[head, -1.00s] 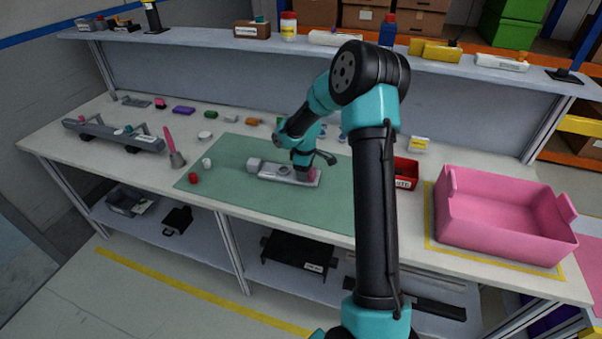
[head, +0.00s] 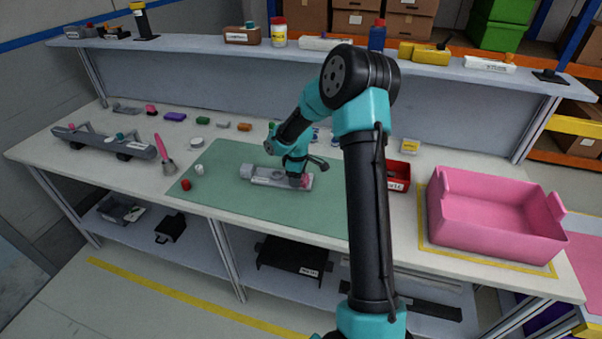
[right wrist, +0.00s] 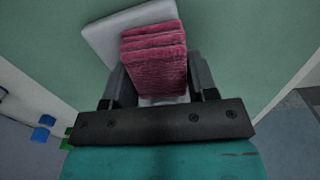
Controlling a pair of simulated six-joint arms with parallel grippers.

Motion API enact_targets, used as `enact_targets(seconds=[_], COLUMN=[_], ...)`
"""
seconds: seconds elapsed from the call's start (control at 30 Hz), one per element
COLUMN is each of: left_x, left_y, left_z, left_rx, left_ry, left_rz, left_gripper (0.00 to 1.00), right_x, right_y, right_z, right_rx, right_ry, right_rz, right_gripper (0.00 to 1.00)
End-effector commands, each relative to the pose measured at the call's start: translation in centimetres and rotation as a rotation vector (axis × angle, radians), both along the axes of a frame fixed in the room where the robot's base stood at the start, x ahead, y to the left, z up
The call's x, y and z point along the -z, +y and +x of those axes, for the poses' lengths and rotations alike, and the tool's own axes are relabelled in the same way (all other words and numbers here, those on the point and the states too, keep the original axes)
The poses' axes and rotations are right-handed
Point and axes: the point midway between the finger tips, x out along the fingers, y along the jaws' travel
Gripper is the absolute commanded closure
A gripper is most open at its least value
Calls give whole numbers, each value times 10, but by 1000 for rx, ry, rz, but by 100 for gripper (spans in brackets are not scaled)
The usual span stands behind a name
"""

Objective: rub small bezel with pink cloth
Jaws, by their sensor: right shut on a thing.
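My right gripper (head: 299,182) is shut on the folded pink cloth (right wrist: 153,60), which sits between its two fingers in the right wrist view. In the head view a bit of pink shows at the fingertips. The cloth is over the right end of a light grey module (head: 262,178) lying on the green mat (head: 225,205), close to or touching it; I cannot tell which. The module has a round dark ring (head: 277,174) near its middle, just left of the gripper. The part under the cloth is hidden. My left gripper is not in view.
A red cap (head: 185,185) and a white cap (head: 199,169) are on the mat's left side. A pink-handled brush (head: 164,158) stands left of it. A red bin (head: 398,175) and a large pink tray (head: 490,235) are to the right. A shelf (head: 300,50) runs behind.

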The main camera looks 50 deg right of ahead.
Motion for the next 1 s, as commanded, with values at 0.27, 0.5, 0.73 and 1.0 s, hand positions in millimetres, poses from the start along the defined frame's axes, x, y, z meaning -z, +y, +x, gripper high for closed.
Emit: enact_targets(seconds=[0.27,0.5,0.73,1.0], left_x=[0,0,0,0], left_y=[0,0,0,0], left_z=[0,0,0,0], left_rx=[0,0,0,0], left_ry=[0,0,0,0], left_rz=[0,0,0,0], left_gripper=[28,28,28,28], right_x=[-3,-34,-55,-77], right_y=[24,24,24,25], right_z=[-6,-5,-4,-3], right_rx=[-11,-12,-14,-15], right_ry=[0,-1,-4,-1], right_rz=[-1,0,0,0], right_gripper=[70,70,70,70])
